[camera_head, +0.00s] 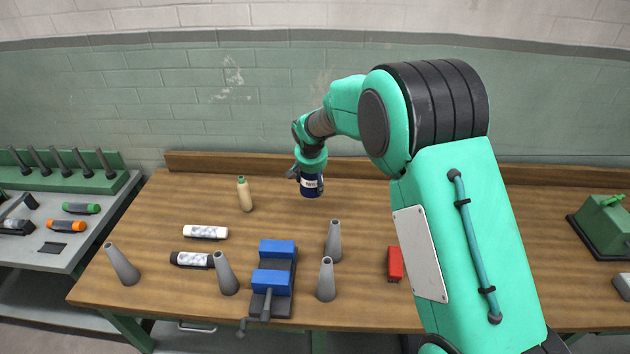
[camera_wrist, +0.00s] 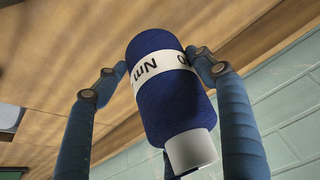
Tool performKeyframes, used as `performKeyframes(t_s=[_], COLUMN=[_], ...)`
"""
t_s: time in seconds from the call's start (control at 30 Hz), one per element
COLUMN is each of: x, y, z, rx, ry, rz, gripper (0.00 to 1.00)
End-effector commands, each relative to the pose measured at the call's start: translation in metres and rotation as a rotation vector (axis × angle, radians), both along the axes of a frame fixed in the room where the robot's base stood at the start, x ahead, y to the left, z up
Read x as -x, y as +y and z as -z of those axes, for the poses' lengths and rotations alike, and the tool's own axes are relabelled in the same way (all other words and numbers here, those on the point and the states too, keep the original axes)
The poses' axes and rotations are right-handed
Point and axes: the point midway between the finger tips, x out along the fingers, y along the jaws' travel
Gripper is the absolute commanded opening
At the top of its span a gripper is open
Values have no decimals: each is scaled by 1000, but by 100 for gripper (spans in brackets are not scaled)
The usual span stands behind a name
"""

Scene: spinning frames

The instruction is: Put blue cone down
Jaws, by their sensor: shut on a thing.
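The blue cone (camera_wrist: 168,98) is a dark blue spool of yarn with a white label band and a pale core end. In the wrist view it sits between the fingers of my gripper (camera_wrist: 155,75), which is shut on it. In the head view the blue cone (camera_head: 311,184) hangs under my gripper (camera_head: 308,174) over the back middle of the wooden table (camera_head: 270,213). It looks close to the tabletop, but I cannot tell whether it touches.
Several grey cones (camera_head: 334,241) stand on the table. A cream cone (camera_head: 245,194) stands left of my gripper. White (camera_head: 205,232) and black (camera_head: 192,259) cones lie at the left. A blue vise (camera_head: 273,275) is at the front, a red block (camera_head: 395,264) right. The back left is clear.

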Motion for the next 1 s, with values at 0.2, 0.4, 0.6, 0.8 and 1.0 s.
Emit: performKeyframes(t_s=[0.2, 0.4, 0.6, 0.8, 1.0], x=[-2, -5, -7, -4, 1], y=[-13, -51, -111, -172, -212], z=[-2, -3, -4, -5, -5], rx=[-1, -2, -4, -7, -8], ry=[0, 5, 11, 15, 16], rz=[5, 18, 35, 55, 66], gripper=[27, 27, 27, 27, 27])
